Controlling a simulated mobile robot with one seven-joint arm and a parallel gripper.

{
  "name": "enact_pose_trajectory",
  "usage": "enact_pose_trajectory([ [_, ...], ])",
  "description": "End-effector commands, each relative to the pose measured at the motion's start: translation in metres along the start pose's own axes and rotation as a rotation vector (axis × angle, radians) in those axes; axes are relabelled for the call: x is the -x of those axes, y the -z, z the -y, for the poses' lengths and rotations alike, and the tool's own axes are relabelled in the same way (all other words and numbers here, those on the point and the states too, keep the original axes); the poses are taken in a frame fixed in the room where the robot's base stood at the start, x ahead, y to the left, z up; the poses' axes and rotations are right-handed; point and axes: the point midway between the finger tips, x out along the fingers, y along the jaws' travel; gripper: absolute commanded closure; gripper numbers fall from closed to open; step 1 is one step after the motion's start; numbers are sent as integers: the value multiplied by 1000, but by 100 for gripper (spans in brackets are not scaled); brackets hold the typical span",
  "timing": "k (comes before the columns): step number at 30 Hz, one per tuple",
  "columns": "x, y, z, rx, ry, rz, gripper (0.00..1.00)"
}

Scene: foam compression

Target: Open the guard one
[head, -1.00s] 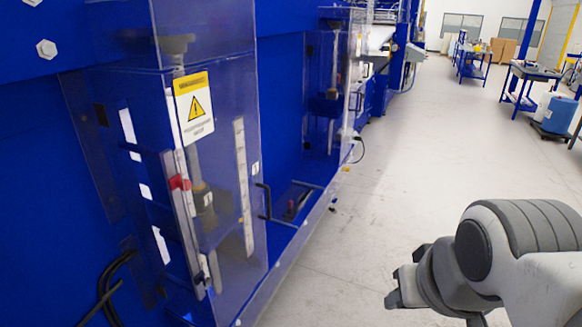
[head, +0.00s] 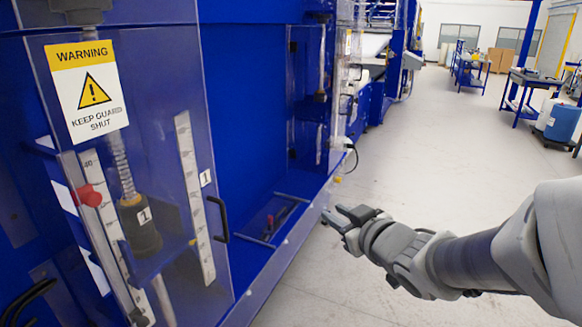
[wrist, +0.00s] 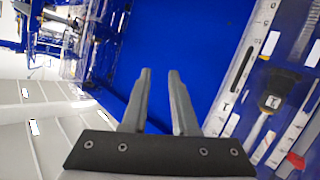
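Guard one (head: 190,262) is a clear panel at the left of the head view, with a yellow and white warning sign (head: 87,92) and a small "1" label (head: 205,178). It appears shut across the front of its bay. Its black handle (head: 219,220) is on its right edge. In the wrist view the guard (wrist: 262,70) is at the right, tilted, with a dark handle-like bar (wrist: 240,68). My gripper (head: 338,214) is to the right of the handle, apart from it. Its two fingers (wrist: 159,72) are parted with nothing between them.
Behind the guard are a red knob (head: 90,195), a scale strip and a spring plunger (head: 138,225). A second clear guard (head: 308,90) is farther along the blue machine. The grey floor (head: 425,150) is open to the right, with workbenches and a blue drum (head: 562,121) beyond.

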Motion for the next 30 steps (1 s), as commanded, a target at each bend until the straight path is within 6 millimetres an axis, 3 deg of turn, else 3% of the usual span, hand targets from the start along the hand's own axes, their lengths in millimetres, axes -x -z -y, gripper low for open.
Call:
enact_pose_trajectory([
  [1, -11, -13, 17, -8, 67, -42, 73],
  [3, -17, -16, 39, -21, 165, -114, 73],
  [9, -16, -20, 90, -94, 405, -277, 73],
  [15, -8, -18, 111, -145, 519, -354, 73],
  [19, -13, -14, 118, -151, 536, -366, 73],
  [30, -71, 14, 152, -150, 536, -365, 73],
])
